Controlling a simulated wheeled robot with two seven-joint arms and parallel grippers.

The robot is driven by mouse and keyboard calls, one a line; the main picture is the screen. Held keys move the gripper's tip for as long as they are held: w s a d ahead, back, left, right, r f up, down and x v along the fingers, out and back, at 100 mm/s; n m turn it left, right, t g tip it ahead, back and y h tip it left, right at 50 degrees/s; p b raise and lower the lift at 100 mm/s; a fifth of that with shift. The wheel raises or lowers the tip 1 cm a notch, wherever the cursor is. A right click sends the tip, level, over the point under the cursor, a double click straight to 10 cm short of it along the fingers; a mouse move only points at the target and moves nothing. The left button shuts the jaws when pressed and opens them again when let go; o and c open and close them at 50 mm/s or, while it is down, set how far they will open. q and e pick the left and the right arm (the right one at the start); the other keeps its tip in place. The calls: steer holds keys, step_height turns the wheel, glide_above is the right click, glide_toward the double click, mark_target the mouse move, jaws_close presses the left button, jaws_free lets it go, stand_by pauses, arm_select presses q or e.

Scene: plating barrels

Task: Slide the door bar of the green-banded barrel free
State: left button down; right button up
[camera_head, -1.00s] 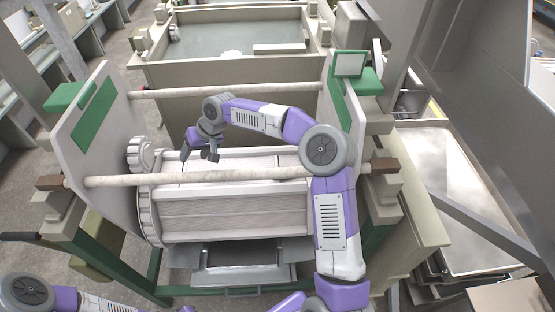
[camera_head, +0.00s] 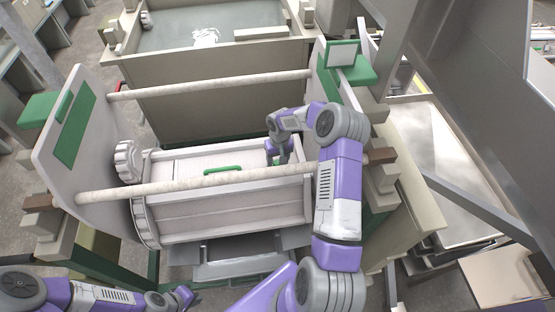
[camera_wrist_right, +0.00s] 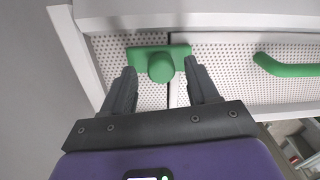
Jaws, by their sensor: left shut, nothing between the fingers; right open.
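The barrel (camera_head: 222,217) is a pale drum lying between two end plates with green panels (camera_head: 72,132). In the right wrist view, a green bar with a round knob (camera_wrist_right: 160,67) lies on the perforated door face (camera_wrist_right: 218,78), across a seam. My right gripper (camera_head: 279,158) is above the right end of the drum. In the wrist view its open fingers (camera_wrist_right: 160,75) are on either side of the knob; I cannot tell whether they touch it. A green handle (camera_head: 222,169) is to the bar's left in the head view. My left gripper (camera_head: 182,297) is shut and empty at the bottom.
A pale rod (camera_head: 190,184) crosses above the drum's front, and another rod (camera_head: 205,84) runs behind it. A toothed wheel (camera_head: 128,162) is at the drum's left end. A liquid-filled tank (camera_head: 200,35) stands behind; a metal tray (camera_head: 440,155) is at right.

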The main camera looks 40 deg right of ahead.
steer(key=shift+f, duration=0.4)
steer(key=shift+c, duration=0.3)
jaws_close()
